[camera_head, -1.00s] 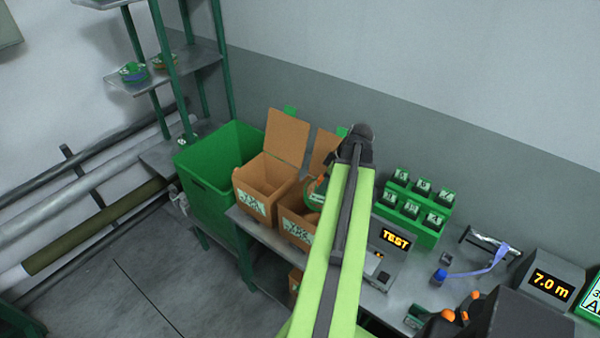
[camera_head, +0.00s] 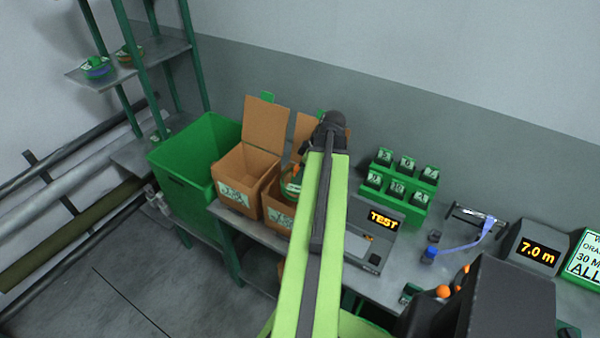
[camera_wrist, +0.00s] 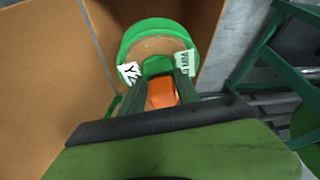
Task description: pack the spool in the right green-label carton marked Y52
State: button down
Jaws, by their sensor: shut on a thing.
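My gripper (camera_wrist: 158,82) is shut on a green spool (camera_wrist: 158,32) with a tan face and white tags, one reading partly "Y2". In the head view the spool (camera_head: 291,184) is at the mouth of the right carton (camera_head: 277,212), an open brown box with a green-and-white label too small to read. My arm hides part of this carton and its raised lid. Brown carton walls lie around the spool in the wrist view; I cannot tell how deep it sits. The left carton (camera_head: 233,170) stands open beside it and looks empty.
A green bin (camera_head: 186,170) stands left of the cartons. Right of my arm are a "TEST" device (camera_head: 372,240), a green rack (camera_head: 400,190) of small blocks and a "7.0 m" display (camera_head: 537,248). A shelf (camera_head: 150,50) holds more spools at the upper left.

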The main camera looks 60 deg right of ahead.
jog(key=shift+f+b, duration=8.75)
jog(key=shift+f, duration=0.3)
jog(key=c, duration=0.8)
grip_release()
jog(key=shift+r, duration=0.15)
jog(key=p+v, duration=1.6)
jog(key=v, duration=0.1)
jog(key=shift+s+r, duration=0.15)
